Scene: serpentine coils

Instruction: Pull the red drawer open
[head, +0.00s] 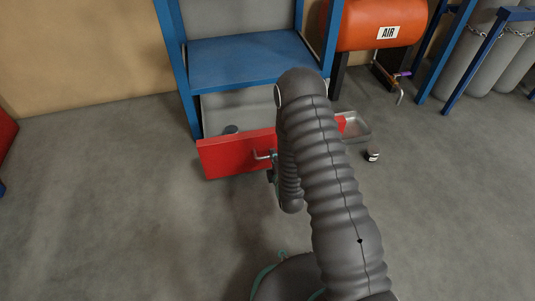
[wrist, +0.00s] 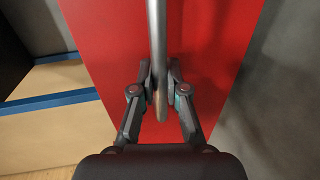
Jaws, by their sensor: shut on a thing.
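The red drawer (head: 225,156) sits low at the front of a blue-framed unit in the head view. Its front stands out from the frame, with a grey interior showing behind it. A metal bar handle (head: 262,155) is on its front, partly hidden by my arm. In the wrist view the red front (wrist: 215,40) fills the middle and the handle (wrist: 157,45) runs down the centre. My gripper (wrist: 160,88) is shut on the handle, one finger on each side. In the head view my arm hides most of the gripper.
The blue shelf unit (head: 250,62) stands behind the drawer. An orange air tank (head: 360,25) and grey cylinders (head: 480,50) stand at right.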

